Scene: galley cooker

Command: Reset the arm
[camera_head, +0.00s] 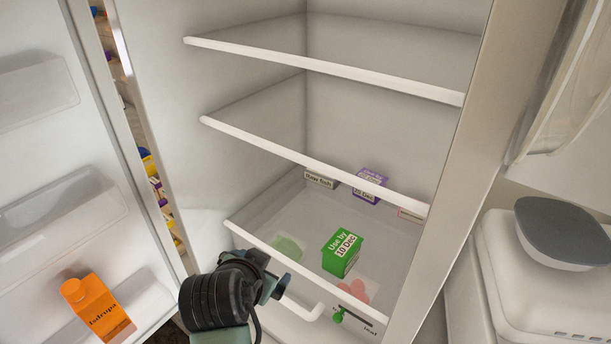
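My gripper (274,289) is at the bottom centre of the head view, at the end of my dark arm. It is in front of the lower left part of the open fridge (268,138). Its fingers are small and partly hidden by the wrist, so I cannot tell whether they are open or shut. Nothing shows clearly held in it. A white curved handle (303,310) is just right of it; I cannot tell whether they touch.
A green box (342,252) reading "Use by 10 Dec" and a purple box (369,185) are in the fridge's lowest section. An orange carton (97,309) stands in the open door's shelf (140,301). A white appliance with a grey top (565,232) stands right. The upper shelves are empty.

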